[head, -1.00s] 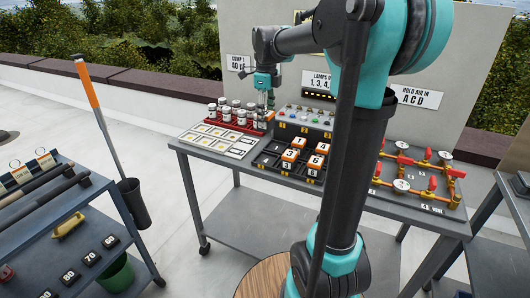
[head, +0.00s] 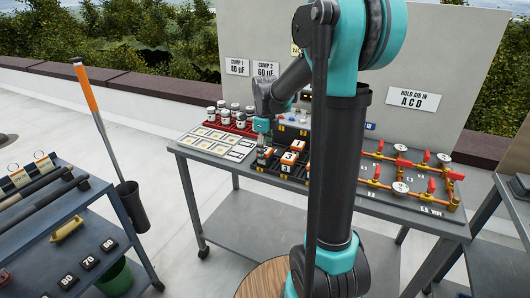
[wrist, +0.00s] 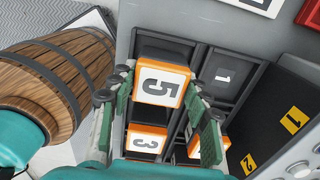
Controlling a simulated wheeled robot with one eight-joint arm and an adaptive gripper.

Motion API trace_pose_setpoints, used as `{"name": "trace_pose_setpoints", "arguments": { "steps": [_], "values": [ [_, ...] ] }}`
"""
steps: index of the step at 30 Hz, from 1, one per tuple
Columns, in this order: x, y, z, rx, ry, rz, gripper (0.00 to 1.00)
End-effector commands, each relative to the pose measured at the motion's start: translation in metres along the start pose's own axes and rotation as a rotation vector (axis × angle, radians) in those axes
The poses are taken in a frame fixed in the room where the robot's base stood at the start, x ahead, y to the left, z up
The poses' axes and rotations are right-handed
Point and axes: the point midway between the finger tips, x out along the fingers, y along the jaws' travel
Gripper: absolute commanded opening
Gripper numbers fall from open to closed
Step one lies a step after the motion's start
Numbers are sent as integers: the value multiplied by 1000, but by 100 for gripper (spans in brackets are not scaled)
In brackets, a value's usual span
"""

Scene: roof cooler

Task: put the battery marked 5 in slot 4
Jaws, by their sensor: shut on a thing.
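The battery marked 5 (wrist: 157,84), a white-topped block with orange edges and a dark body, is between the fingers of my gripper (wrist: 160,100). It looks nearer the wrist camera than the battery marked 3 (wrist: 148,140). In the head view my gripper (head: 262,146) is at the left part of the black battery tray (head: 262,168), with an orange-edged battery at its tips. I cannot tell whether the held battery touches the tray. An empty slot marked 1 (wrist: 223,78) shows beside it. No slot mark 4 is readable; my arm hides the tray's right part.
A red rack of white jars (head: 232,121) and a card with yellow squares (head: 218,142) lie left of the tray. Brass pipes with red valves (head: 413,175) fill the table's right. A black panel with yellow tags (wrist: 285,110) adjoins the slots in the wrist view.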

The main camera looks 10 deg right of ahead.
Motion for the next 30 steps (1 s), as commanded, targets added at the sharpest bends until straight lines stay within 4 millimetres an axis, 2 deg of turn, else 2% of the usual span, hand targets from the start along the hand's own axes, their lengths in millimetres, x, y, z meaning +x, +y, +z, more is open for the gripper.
{"name": "trace_pose_setpoints", "arguments": {
  "steps": [8, 9, 13, 23, 26, 30],
  "values": [
    [2, 0, 0, 0, 0, 0, 6],
    [2, 0, 0, 0, 0, 0, 52],
    [2, 0, 0, 0, 0, 0, 68],
    [0, 0, 0, 0, 0, 0, 68],
    [-6, 0, 0, 0, 0, 0, 68],
    [-27, 0, 0, 0, 0, 0, 68]
  ]
}}
